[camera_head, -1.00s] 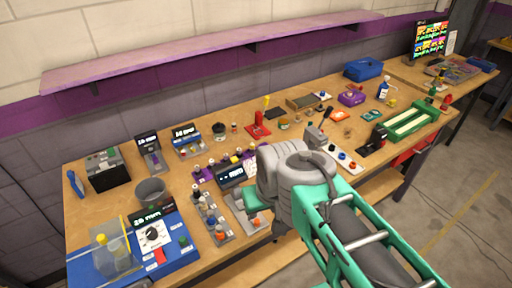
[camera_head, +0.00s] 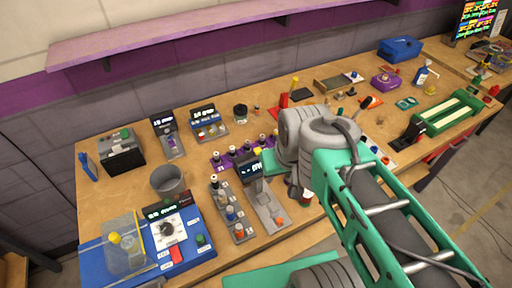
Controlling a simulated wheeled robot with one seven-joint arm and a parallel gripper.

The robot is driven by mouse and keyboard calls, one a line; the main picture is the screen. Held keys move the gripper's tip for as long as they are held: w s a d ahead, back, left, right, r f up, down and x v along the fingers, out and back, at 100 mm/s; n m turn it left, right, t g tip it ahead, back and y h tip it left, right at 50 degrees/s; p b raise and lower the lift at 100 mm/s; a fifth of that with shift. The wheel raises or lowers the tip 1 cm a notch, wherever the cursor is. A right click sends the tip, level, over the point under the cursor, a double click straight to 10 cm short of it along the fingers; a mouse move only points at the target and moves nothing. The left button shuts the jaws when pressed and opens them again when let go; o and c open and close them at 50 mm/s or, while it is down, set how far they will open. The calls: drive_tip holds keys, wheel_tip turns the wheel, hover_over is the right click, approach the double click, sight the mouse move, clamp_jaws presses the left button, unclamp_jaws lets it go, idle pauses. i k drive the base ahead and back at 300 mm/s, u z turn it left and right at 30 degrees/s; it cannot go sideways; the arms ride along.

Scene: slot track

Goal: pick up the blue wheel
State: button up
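My gripper (camera_head: 274,166) shows only as a bit of green at the left of my grey wrist, over the front middle of the bench. Its fingertips are mostly hidden, so I cannot see whether it is open. A small blue piece (camera_head: 231,213) sits in a grey strip of several small knobbed parts, left of and nearer than my gripper. Another blue round piece (camera_head: 374,150) lies on a pale strip right of my wrist, partly covered by my arm. Both are too small to tell which is the blue wheel.
The wooden bench (camera_head: 120,198) is crowded. A blue panel with a dial (camera_head: 168,231), a grey cup (camera_head: 167,181), a black box (camera_head: 121,153) and a purple rack (camera_head: 224,161) stand left. A green tray (camera_head: 446,113) lies right. A purple shelf (camera_head: 180,38) runs above.

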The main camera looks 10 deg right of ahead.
sight(167, 132)
drive_tip(key=z, duration=0.5)
drive_tip(key=k, duration=1.05)
drive_tip(key=u, duration=0.8)
drive_tip(key=i, duration=1.1)
drive_tip(key=u, duration=0.2)
